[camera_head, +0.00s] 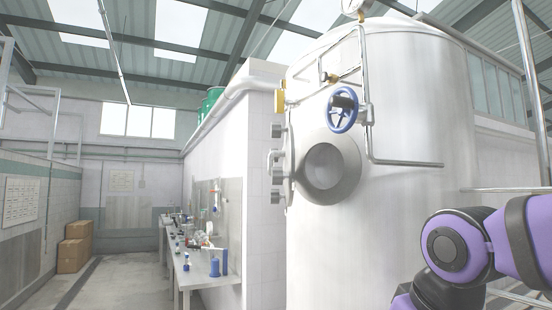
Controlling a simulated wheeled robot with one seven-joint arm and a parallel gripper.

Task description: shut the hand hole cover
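The hand hole is a round opening with a wide grey rim (346,176) on the side of the large white tank (420,110), in the middle of the head view. What looks like its cover (289,165) stands at the hole's left side, seen nearly edge-on and swung out from the opening. Several grey knobs or clamps (277,197) stick out on its left. My purple and black arm is at the lower right, well apart from the cover. My gripper is out of view.
A blue handwheel (343,110) and bent metal pipes (405,163) sit just above and right of the hole. A bench (205,278) with lab items stands along the white wall at left. Cardboard boxes (74,250) lie farther back. The aisle floor (115,285) looks clear.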

